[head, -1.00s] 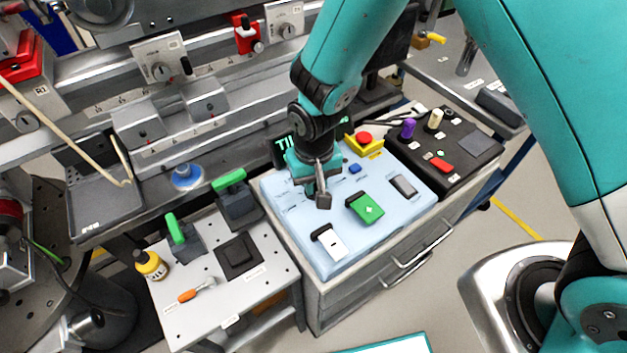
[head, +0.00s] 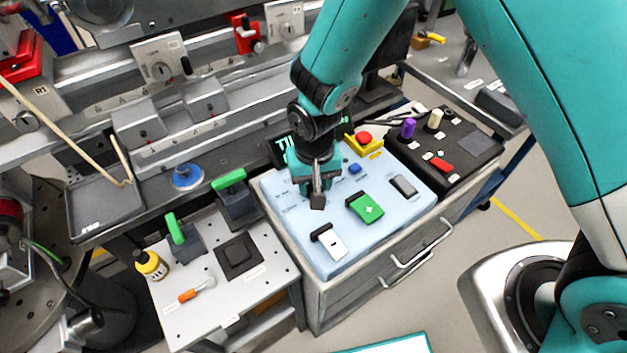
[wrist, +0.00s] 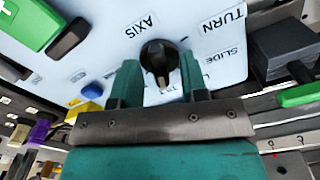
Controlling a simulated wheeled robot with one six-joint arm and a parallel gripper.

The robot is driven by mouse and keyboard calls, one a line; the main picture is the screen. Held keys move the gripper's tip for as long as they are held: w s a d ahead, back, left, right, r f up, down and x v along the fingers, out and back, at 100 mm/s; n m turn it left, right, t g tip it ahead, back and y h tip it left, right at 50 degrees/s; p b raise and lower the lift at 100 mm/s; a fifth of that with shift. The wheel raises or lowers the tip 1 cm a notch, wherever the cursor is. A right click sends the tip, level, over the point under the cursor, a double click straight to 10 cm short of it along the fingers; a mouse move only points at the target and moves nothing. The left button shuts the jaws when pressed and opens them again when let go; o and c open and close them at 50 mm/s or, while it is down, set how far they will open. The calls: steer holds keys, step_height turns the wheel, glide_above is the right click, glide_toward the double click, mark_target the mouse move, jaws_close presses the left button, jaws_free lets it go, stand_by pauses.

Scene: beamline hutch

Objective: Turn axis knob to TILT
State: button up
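The black axis knob (wrist: 160,56) sits on the pale blue panel (head: 335,268), near the AXIS label (wrist: 140,27) in the wrist view. Its pointer faces the bottom of the wrist view, toward a small label partly hidden between the fingers. The TURN label (wrist: 222,18) and SLIDE label (wrist: 222,56) are to the right. My gripper (wrist: 160,72) is around the knob, one finger on each side, with pale panel showing between fingers and pointer. It looks open. In the head view my gripper (head: 311,195) hides the knob. A dark display (head: 284,147) behind shows green letters starting "TI", the rest hidden.
The panel also carries a green plus switch (head: 366,207), a white minus switch (head: 331,243), a grey rocker (head: 403,186) and a blue button (head: 355,168). A red stop button (head: 364,138) on yellow stands behind. A black control box (head: 450,150) is at right.

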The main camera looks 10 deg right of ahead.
step_height(320, 180, up, 17)
steer(key=shift+r+b, duration=0.2)
steer(key=shift+b, duration=0.25)
steer(key=shift+d+r, duration=0.1)
stand_by(0.4)
